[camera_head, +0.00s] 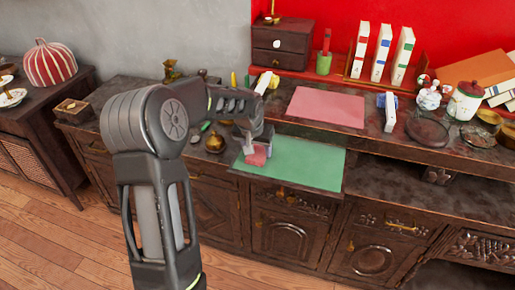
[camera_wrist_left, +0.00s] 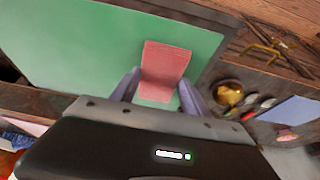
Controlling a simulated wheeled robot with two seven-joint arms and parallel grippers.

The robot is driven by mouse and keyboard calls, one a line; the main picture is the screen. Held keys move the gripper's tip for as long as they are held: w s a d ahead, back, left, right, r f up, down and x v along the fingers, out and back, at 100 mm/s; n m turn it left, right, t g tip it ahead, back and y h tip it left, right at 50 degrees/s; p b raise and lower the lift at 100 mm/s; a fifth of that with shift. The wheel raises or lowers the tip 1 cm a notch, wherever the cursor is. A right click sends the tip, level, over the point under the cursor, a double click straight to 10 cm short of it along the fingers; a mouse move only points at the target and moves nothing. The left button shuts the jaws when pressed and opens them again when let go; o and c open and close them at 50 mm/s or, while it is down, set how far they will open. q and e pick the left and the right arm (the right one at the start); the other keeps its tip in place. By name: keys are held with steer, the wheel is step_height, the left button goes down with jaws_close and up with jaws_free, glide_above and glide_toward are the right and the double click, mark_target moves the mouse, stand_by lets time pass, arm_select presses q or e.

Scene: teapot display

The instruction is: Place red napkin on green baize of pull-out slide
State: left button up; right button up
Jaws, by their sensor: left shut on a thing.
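The red napkin (camera_head: 257,156) is a small folded piece over the left part of the green baize (camera_head: 308,163) on the pull-out slide. My left gripper (camera_head: 249,147) comes down from above and is shut on the napkin. In the left wrist view the napkin (camera_wrist_left: 165,62) shows at the fingertips of the gripper (camera_wrist_left: 160,92), with green baize (camera_wrist_left: 90,45) around and behind it. I cannot tell whether the napkin touches the baize. My right gripper is not in view.
A pink mat (camera_head: 326,107) lies on the cabinet top behind the slide. A round brass object (camera_head: 214,142) sits left of the slide. A white-and-blue item (camera_head: 389,111) stands right of the mat. The baize's middle and right are clear.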

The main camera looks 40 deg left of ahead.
arm_select(q)
steer(key=shift+f, duration=0.1)
steer(key=o, duration=1.3)
steer(key=shift+o, duration=0.2)
steer(key=shift+r, duration=0.5)
steer(key=v, duration=1.1)
steer(key=shift+s, duration=0.2)
steer(key=shift+d+r, duration=0.1)
